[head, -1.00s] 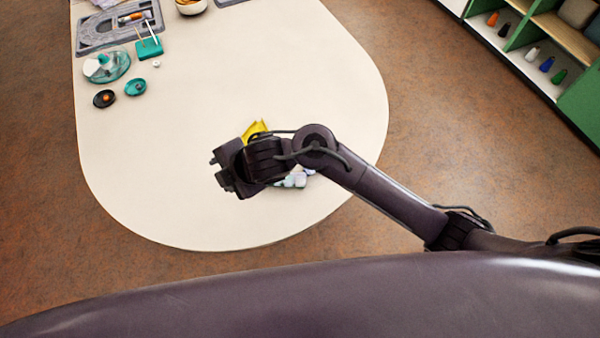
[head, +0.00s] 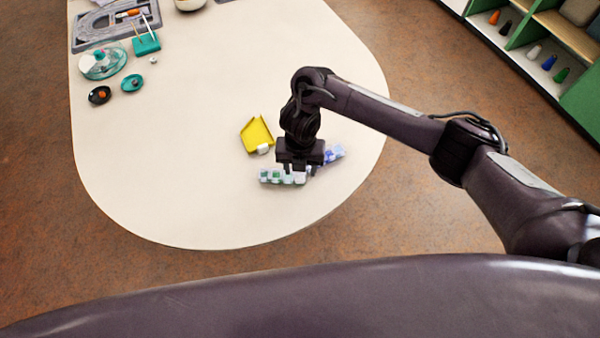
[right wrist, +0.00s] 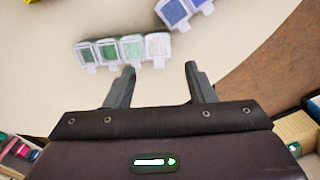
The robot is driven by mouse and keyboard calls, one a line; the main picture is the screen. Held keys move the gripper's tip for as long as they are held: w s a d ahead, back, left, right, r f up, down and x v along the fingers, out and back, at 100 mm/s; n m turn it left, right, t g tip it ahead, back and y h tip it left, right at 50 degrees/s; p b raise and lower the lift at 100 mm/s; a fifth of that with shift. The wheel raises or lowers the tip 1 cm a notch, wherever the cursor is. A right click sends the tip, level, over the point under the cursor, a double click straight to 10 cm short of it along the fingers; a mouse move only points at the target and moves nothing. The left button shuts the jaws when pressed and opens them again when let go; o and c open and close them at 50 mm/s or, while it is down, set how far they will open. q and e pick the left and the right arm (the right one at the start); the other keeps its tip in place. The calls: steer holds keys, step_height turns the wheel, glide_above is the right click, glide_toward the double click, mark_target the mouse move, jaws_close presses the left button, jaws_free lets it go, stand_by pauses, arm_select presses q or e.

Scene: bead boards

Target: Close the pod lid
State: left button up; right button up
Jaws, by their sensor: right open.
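Several small clear pods (head: 275,177) stand in a row near the table's front end. In the right wrist view, the row (right wrist: 108,50) holds dark green, lighter green and whitish contents, with small tabs on the near side. Blue pods (right wrist: 172,12) form another group, which also shows in the head view (head: 333,153). I cannot tell which lid is open. My right gripper (head: 299,169) points down at the row; in its wrist view the open, empty fingers (right wrist: 160,67) are just short of the whitish pod (right wrist: 158,45). My left gripper is not in view.
A yellow tray (head: 257,134) lies behind the row, with a small white piece (head: 263,149) at its near corner. At the far left are a clear round dish (head: 103,62), small black and teal dishes, a teal stand (head: 146,44) and a grey board. The table's middle is clear.

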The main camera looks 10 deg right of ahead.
step_height(320, 180, down, 2)
steer(key=shift+a+f, duration=0.1)
steer(key=shift+c, duration=0.2)
steer(key=c, duration=1)
steer(key=shift+o, duration=0.2)
steer(key=shift+s+f+t+b, duration=0.3)
steer(key=shift+s+t, duration=0.05)
steer(key=shift+t, duration=0.55)
steer(key=shift+s+f+t+h+b, duration=0.35)
steer(key=shift+t+b, duration=0.25)
steer(key=shift+t, duration=0.2)
steer(key=shift+a+t, duration=0.1)
steer(key=shift+t, duration=0.3)
